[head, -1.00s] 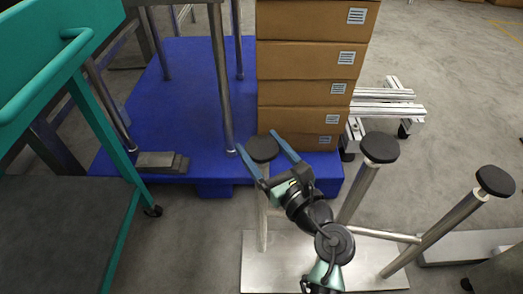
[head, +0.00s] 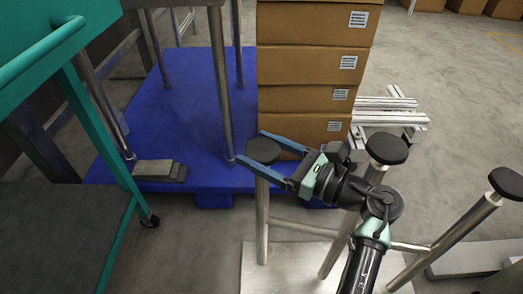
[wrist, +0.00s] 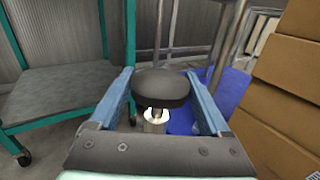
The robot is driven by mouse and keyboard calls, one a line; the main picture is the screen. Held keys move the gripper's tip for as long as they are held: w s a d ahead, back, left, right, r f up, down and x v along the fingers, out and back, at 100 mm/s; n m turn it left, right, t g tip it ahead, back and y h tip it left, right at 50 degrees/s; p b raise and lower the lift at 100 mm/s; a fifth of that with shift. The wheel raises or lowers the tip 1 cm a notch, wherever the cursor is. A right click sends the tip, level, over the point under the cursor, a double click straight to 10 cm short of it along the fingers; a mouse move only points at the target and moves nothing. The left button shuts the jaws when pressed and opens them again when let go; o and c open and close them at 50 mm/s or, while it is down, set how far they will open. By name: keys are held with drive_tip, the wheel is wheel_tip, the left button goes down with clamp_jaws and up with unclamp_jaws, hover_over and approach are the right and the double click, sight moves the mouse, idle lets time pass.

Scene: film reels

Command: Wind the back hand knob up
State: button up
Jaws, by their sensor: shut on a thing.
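The hand knob between my fingers is a dark, round, flat-topped cap (head: 263,151) on an upright metal post, the leftmost of three such knobs in the head view. My gripper (head: 250,146) reaches it from the right, with one blue finger on its far side and one on its near side, shut on it. In the wrist view the knob (wrist: 162,88) sits between the two blue fingers, with a bright metal stem below it. Two similar knobs, a middle one (head: 387,149) and a right one (head: 507,183), top slanted metal tubes.
Stacked cardboard boxes (head: 303,90) stand on a blue platform (head: 190,105) just behind the knob. A teal-framed cart (head: 75,110) is at left. A metal base plate (head: 285,268) lies under the posts. Aluminium profiles (head: 390,112) lie behind the middle knob.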

sight(276, 161)
drive_tip(key=shift+f, duration=0.3)
drive_tip(key=o, duration=1.1)
drive_tip(key=shift+o, duration=0.5)
drive_tip(key=shift+r, duration=0.1)
drive_tip(key=p+v, duration=0.3)
drive_tip(key=v, duration=0.3)
drive_tip(key=shift+s+d+r, duration=0.1)
drive_tip(key=shift+d, duration=0.15)
drive_tip(key=shift+s+d, duration=0.35)
drive_tip(key=shift+d, duration=0.1)
drive_tip(key=shift+s, duration=0.1)
